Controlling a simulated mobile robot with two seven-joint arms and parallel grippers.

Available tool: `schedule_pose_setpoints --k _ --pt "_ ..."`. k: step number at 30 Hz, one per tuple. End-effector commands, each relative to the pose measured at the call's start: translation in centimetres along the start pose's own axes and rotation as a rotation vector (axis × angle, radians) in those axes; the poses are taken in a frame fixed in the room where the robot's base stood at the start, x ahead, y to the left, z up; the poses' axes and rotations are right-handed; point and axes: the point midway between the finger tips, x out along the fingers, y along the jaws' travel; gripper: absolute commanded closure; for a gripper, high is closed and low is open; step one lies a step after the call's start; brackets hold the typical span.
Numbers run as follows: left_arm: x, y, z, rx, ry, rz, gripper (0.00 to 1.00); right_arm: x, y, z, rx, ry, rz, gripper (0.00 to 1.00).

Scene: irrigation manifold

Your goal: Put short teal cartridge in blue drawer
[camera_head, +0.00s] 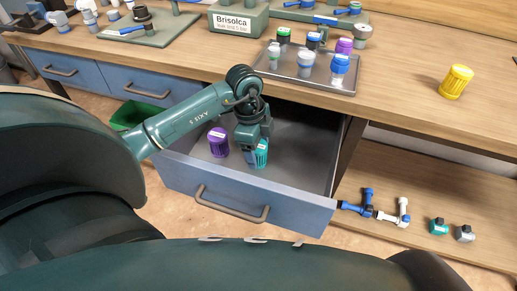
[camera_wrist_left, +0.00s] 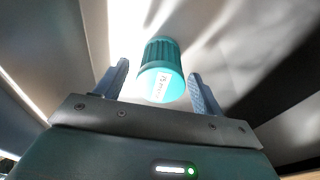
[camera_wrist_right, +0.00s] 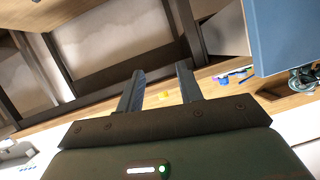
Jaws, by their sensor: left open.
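The short teal cartridge (camera_head: 261,155) is inside the open blue drawer (camera_head: 312,209), beneath my left gripper (camera_head: 253,148). In the left wrist view the teal cartridge (camera_wrist_left: 161,70) lies between the two fingers of my left gripper (camera_wrist_left: 160,90), with gaps on both sides. That gripper is open. Its fingers partly cover the cartridge in the head view. A purple cartridge (camera_head: 218,142) stands in the drawer just left of the teal one. My right gripper (camera_wrist_right: 160,92) shows in the right wrist view with its fingers apart and nothing between them.
A grey tray (camera_head: 328,82) with several cartridges stands on the bench above the drawer. A yellow cartridge (camera_head: 456,81) stands at the right of the bench. Pipe fittings (camera_head: 385,210) lie on the lower shelf. The drawer's right part is empty.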

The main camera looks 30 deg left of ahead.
Motion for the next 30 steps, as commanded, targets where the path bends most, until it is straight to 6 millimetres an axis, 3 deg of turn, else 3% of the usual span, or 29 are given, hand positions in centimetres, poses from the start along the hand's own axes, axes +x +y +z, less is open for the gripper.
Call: schedule_pose_setpoints --k 9,15,30 --pt "-7.0 -0.1 0.0 0.002 0.0 -0.005 0.31 0.3 -0.3 0.2 0.008 -0.034 -0.008 0.64" --pt "-10.0 -0.1 0.0 0.001 0.001 -0.003 0.31 0.7 -0.5 0.1 0.009 -0.039 -0.015 0.64" --pt "-10.9 0.0 0.0 0.0 0.0 0.0 0.31 0.8 -0.6 0.2 0.016 -0.046 -0.016 0.64"
